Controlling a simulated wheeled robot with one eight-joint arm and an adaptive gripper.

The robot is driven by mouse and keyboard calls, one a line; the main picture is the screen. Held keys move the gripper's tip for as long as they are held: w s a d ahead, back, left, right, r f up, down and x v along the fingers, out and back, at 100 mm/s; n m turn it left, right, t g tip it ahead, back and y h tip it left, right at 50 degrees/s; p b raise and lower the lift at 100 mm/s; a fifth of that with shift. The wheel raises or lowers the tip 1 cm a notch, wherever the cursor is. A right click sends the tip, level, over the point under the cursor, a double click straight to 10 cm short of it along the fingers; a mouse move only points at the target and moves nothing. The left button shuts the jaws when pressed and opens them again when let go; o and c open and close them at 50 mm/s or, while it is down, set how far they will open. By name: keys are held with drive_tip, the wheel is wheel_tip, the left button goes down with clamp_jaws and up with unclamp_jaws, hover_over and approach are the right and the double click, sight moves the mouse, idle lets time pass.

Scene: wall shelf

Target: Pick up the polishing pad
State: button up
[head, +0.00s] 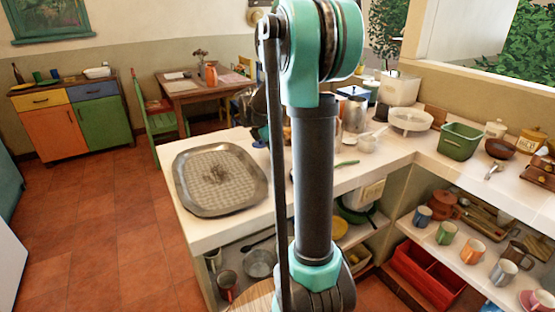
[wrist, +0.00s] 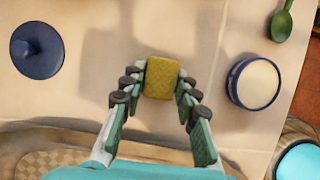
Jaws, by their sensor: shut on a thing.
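The polishing pad (wrist: 162,78) is a small yellow, textured block with rounded corners. It sits between the fingertips of my gripper (wrist: 162,84) in the wrist view, with a finger against each side. My gripper is shut on it, above the pale counter (wrist: 100,75). I cannot tell whether the pad's underside touches the counter. In the head view the pad is hidden behind my arm.
A blue lid (wrist: 38,50) lies left of the pad. A round blue-rimmed container (wrist: 252,82) and a green spoon (wrist: 281,24) are to the right. A large metal tray (head: 190,205) covers the counter's left end.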

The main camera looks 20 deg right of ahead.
drive_tip(key=shift+r, duration=0.1)
wheel_tip(320, 180, up, 20)
idle(0.6)
